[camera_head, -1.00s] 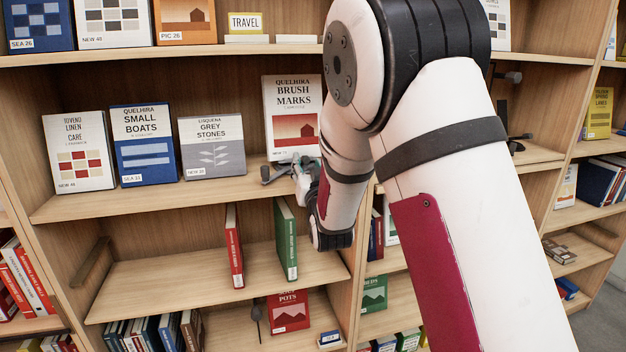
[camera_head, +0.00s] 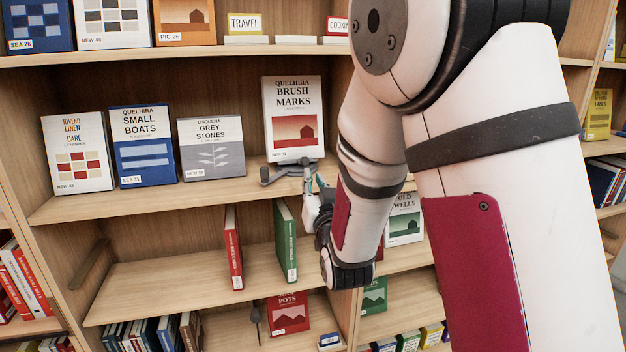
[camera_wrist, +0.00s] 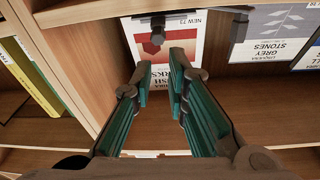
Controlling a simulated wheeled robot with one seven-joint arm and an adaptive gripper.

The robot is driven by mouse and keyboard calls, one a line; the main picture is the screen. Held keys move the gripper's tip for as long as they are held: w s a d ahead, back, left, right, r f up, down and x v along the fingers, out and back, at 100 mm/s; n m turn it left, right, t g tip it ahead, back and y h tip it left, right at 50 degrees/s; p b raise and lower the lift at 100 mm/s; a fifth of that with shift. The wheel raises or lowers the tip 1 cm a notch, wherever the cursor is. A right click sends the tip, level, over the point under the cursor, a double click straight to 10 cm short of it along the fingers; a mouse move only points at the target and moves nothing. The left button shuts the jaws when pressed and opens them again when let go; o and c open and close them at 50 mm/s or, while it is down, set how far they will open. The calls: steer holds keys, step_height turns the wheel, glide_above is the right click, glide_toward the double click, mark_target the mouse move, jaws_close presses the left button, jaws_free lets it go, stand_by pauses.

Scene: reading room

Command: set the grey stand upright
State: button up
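The grey stand (camera_head: 284,173) lies on its side on the middle shelf, in front of the white Brush Marks book (camera_head: 291,110). My gripper (camera_head: 311,178) is at the shelf's front edge, right beside the stand. In the wrist view my gripper (camera_wrist: 160,68) has its teal fingers apart with nothing clearly held between them. The stand is beyond the fingertips there. The arm hides some of the shelf to the right.
The Grey Stones book (camera_head: 212,148), the Small Boats book (camera_head: 143,145) and the Linen Care book (camera_head: 77,154) stand to the left. The shelf front (camera_head: 130,208) is bare. An upright divider is close to my gripper's right.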

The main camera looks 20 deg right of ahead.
steer(key=r+n+b, duration=0.1)
steer(key=r, duration=0.1)
steer(key=r+n+y, duration=0.1)
steer(key=r+n, duration=0.1)
steer(key=r+n+y+b, duration=0.1)
steer(key=r, duration=0.1)
steer(key=shift+w+d+r+n+b, duration=0.2)
steer(key=shift+w+d+n+b, duration=0.1)
steer(key=shift+d+b, duration=0.1)
jaws_close()
steer(key=w, duration=0.6)
steer(key=w+f, duration=0.1)
steer(key=w, duration=0.2)
steer(key=shift+w, duration=0.1)
steer(key=shift+d+f, duration=0.1)
steer(key=shift+f, duration=0.5)
steer(key=shift+f+t, duration=0.1)
steer(key=shift+t, duration=0.2)
